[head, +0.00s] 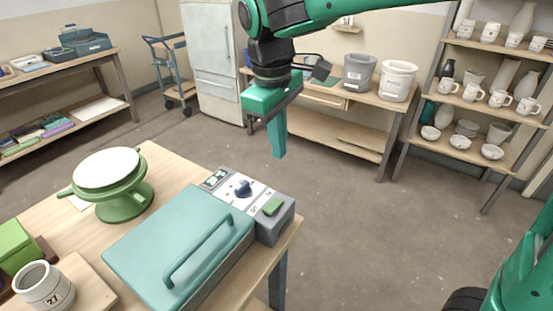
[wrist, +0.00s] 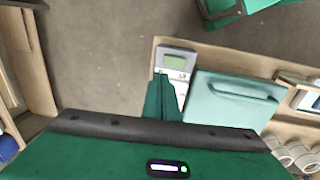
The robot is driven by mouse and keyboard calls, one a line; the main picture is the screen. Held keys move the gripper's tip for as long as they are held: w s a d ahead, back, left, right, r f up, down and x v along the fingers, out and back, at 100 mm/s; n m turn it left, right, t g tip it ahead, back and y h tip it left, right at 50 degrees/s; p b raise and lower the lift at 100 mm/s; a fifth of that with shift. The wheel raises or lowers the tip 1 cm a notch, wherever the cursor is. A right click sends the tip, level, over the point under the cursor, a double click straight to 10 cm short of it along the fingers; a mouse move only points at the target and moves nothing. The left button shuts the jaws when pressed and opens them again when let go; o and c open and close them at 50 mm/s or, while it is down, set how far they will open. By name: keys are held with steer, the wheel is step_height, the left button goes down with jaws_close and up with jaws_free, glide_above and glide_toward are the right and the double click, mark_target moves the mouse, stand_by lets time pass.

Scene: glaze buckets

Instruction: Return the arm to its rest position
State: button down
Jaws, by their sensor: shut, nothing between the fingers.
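My gripper (head: 278,153) hangs from my green and black arm in the upper middle of the head view, pointing down. Its fingers are together with nothing between them. It is in the air, clear of the table, and appears over the floor beyond the teal-lidded box (head: 180,245). In the wrist view, my gripper's green fingers (wrist: 163,85) are closed, and the box's teal lid (wrist: 232,100) shows to their right, with its grey control panel (wrist: 177,62) just beyond the fingertips.
A green banding wheel (head: 125,205) and a mug (head: 45,287) stand on the near wooden table (head: 170,165). A grey bucket (head: 360,72) and a white bucket (head: 398,82) stand on the back bench (head: 340,97). Pottery shelves (head: 480,105) are at right. The middle floor is open.

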steer(key=shift+r, duration=0.3)
steer(key=s+d+f+m, duration=0.2)
steer(key=d+m, duration=0.2)
steer(key=d, duration=0.9)
steer(key=s+d+f+m, duration=0.1)
steer(key=s+d+m, duration=0.3)
steer(key=d, duration=0.9)
steer(key=s+d+f+m, duration=0.3)
steer(key=s+d+m, duration=0.1)
steer(key=s, duration=0.3)
steer(key=s+d+f+m+g+y, duration=0.1)
steer(key=s+d+f+m, duration=0.2)
steer(key=s+d+m, duration=0.2)
steer(key=shift+s+d+f, duration=0.35)
steer(key=shift+s+d, duration=0.55)
steer(key=shift+s, duration=0.35)
